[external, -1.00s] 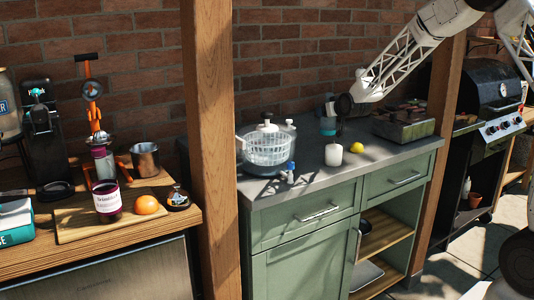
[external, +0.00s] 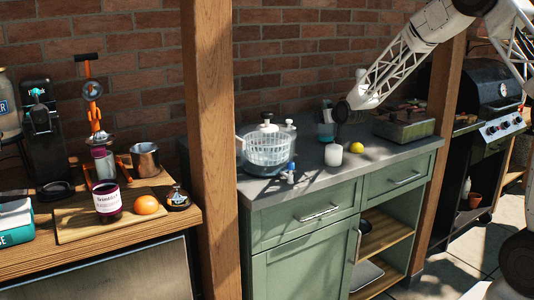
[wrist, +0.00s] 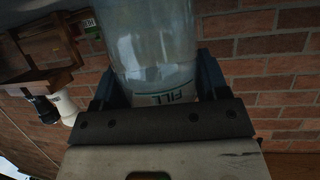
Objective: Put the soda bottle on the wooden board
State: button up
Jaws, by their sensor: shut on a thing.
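The soda bottle (wrist: 155,45) is a clear, bluish bottle with "FILL" printed near its lower part in the wrist view. My gripper (wrist: 160,85) is shut around it, with a dark finger on each side. In the external view my arm's end is over the back of the grey counter; the fingers and bottle cannot be made out clearly there. The wooden board (external: 75,224) lies on the left wooden counter, well left of my arm. A dark labelled jar (external: 107,201) and an orange (external: 146,205) are on the board.
A wooden post (external: 208,150) stands between the counters. A white-basket salad spinner (external: 267,148), a white candle (external: 333,154) and a lemon (external: 356,145) sit on the grey counter. A metal pot (external: 145,159) and black soda machine (external: 43,140) stand near the board.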

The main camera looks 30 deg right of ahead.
jog(key=shift+f, duration=0.2)
jog(key=shift+f, duration=0.2)
jog(key=o, duration=1.2)
jog(key=shift+r, duration=0.15)
jog(key=shift+s+r, duration=0.15)
jog(key=shift+s, duration=0.15)
jog(key=shift+v, duration=5.7)
jog(key=shift+a, duration=0.15)
